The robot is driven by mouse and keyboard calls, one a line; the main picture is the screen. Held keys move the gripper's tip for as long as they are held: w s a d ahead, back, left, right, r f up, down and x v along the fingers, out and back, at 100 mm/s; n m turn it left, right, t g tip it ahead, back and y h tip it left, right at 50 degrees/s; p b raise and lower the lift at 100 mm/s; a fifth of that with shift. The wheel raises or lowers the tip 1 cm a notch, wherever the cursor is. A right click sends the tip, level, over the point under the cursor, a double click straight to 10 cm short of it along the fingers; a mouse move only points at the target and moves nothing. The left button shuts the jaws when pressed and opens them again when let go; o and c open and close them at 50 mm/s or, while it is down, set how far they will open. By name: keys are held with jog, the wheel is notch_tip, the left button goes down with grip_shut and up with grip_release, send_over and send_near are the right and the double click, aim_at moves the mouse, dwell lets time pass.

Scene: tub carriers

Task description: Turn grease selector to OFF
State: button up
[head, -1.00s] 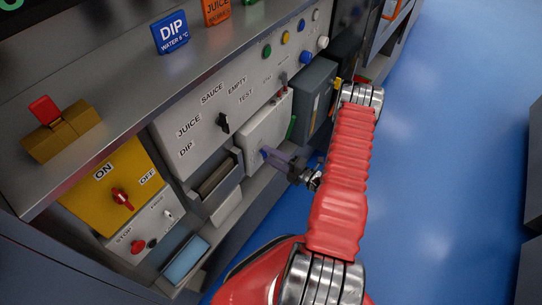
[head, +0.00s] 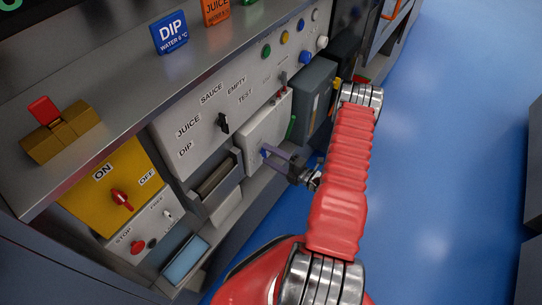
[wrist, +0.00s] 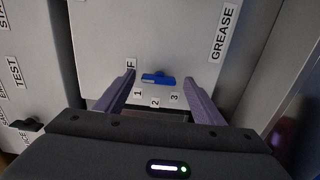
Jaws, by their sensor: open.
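The grease selector (wrist: 158,79) is a blue bar knob on a pale panel marked GREASE in the wrist view. My gripper (wrist: 160,86) is open, with one purple finger on each side of the knob and a gap to each. In the head view my gripper (head: 277,158) is at the front of the white grease box (head: 263,130), and the knob is mostly hidden.
Left of the grease box is a panel with a black selector (head: 223,123) marked DIP, JUICE, SAUCE, EMPTY and TEST. A grey tray (head: 220,186) juts out below it. A dark grey box (head: 309,92) stands close on the right. The blue floor (head: 440,150) is clear.

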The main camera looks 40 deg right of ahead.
jog(key=v, duration=1.3)
jog(key=shift+s+d, duration=0.15)
jog(key=shift+s, duration=0.2)
dwell(0.4)
